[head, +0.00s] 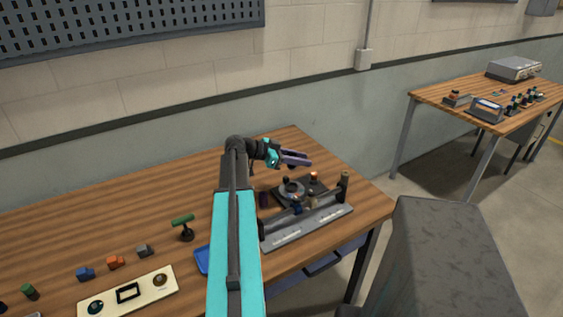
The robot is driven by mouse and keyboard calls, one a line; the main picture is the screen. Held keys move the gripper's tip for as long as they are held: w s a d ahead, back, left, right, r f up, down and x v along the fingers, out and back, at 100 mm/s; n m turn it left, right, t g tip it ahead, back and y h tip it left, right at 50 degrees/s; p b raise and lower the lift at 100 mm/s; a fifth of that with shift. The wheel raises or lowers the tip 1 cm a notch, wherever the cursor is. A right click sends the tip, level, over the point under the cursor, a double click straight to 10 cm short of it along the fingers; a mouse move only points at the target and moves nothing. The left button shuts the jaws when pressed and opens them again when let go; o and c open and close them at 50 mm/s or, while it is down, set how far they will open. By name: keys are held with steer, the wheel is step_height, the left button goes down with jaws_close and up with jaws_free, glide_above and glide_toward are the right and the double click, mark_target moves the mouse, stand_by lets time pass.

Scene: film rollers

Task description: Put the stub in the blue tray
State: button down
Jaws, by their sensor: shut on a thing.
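My gripper (296,158) is at the end of my arm, above the far side of the roller fixture. Its purple-grey fingers point right and are shut on a small dark piece, which I take to be the stub (291,166). The stub is mostly hidden by the fingers, and its shape is too small to make out. The blue tray (202,261) lies on the wooden table to the left of my arm. Only its left edge shows; my arm covers the rest. My gripper is well beyond the tray, up and to the right.
The grey roller fixture (310,229) with several upright pegs stands below my gripper. A green-topped stand (184,228), a cream panel (127,292) and small coloured blocks (115,262) are left of the tray. A grey block-like surface (440,260) stands at right.

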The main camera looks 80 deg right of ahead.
steer(key=w+a+n+t+h, duration=0.2)
steer(key=w+a+n+t, duration=0.2)
steer(key=w, duration=1)
steer(key=w+a+n+t+h, duration=0.3)
steer(key=w+a+n+t, duration=0.15)
steer(key=w, duration=0.95)
steer(key=w+a+n+t+h, duration=0.2)
steer(key=w+a+n+t, duration=0.2)
steer(key=w, duration=1.1)
steer(key=w+a+r+n+t+y, duration=0.15)
steer(key=w+a+n+t, duration=0.25)
steer(key=w+a, duration=0.55)
steer(key=w+a+r+n+t+y, duration=0.15)
steer(key=w+a+n+t, duration=0.25)
steer(key=w+a, duration=0.55)
steer(key=w+a+r+n+t+y, duration=0.1)
steer(key=w+a+r+n+y, duration=0.2)
steer(key=a, duration=1)
steer(key=w+a+r+n+t+y, duration=0.2)
steer(key=w+a+r+n+y, duration=0.1)
steer(key=a, duration=1.1)
steer(key=w+a+r+n+t+y, duration=0.2)
steer(key=w+a+r+n+y, duration=0.2)
steer(key=a, duration=1)
steer(key=shift+w+r, duration=0.5)
steer(key=shift+w, duration=0.3)
